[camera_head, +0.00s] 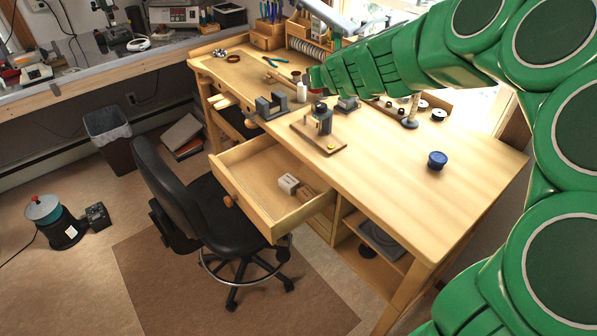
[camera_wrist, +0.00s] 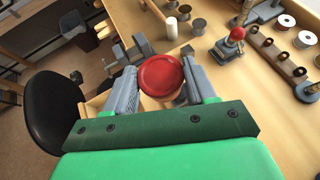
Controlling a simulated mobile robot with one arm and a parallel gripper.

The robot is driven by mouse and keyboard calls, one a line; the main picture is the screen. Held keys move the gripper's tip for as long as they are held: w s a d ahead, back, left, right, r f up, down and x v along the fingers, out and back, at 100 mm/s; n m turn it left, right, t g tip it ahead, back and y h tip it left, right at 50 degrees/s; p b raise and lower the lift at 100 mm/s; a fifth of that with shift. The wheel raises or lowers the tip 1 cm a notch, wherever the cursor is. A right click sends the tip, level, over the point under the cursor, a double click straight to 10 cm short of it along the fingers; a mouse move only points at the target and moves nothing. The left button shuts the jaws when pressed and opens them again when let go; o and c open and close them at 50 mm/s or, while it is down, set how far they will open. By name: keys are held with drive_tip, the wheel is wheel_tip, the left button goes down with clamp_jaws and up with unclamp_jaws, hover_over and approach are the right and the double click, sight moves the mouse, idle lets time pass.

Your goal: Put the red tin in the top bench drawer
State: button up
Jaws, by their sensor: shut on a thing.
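The red tin (camera_wrist: 161,75) is between the two grey fingers of my gripper (camera_wrist: 163,85) in the wrist view, and the gripper is shut on it. In the head view my gripper (camera_head: 316,84) is over the back part of the bench, and only a little red shows there. The top bench drawer (camera_head: 252,170) is pulled out at the bench's front in the head view. A white block (camera_head: 288,184) and a brown wooden block (camera_head: 307,193) lie in its right end. My gripper is behind the drawer, above the bench top.
A grey vise (camera_head: 270,106) and a small tool on a wooden board (camera_head: 318,138) stand between gripper and drawer. A white bottle (camera_head: 301,91) is close to the gripper. A blue tin (camera_head: 437,160) stands on the right bench top. A black chair (camera_head: 205,205) is left of the drawer.

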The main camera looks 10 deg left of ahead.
drive_tip(key=s+a+n+y, duration=0.2)
drive_tip(key=a, duration=1.7)
drive_tip(key=shift+g, duration=0.4)
drive_tip(key=f, duration=2.8)
drive_tip(key=shift+s+d+f, duration=0.1)
drive_tip(key=shift+d+f, duration=0.1)
drive_tip(key=shift+d, duration=0.05)
drive_tip(key=shift+f, duration=0.15)
drive_tip(key=o, duration=1)
drive_tip(key=shift+o, duration=0.2)
drive_tip(key=v, duration=1.2)
drive_tip(key=shift+d, duration=0.1)
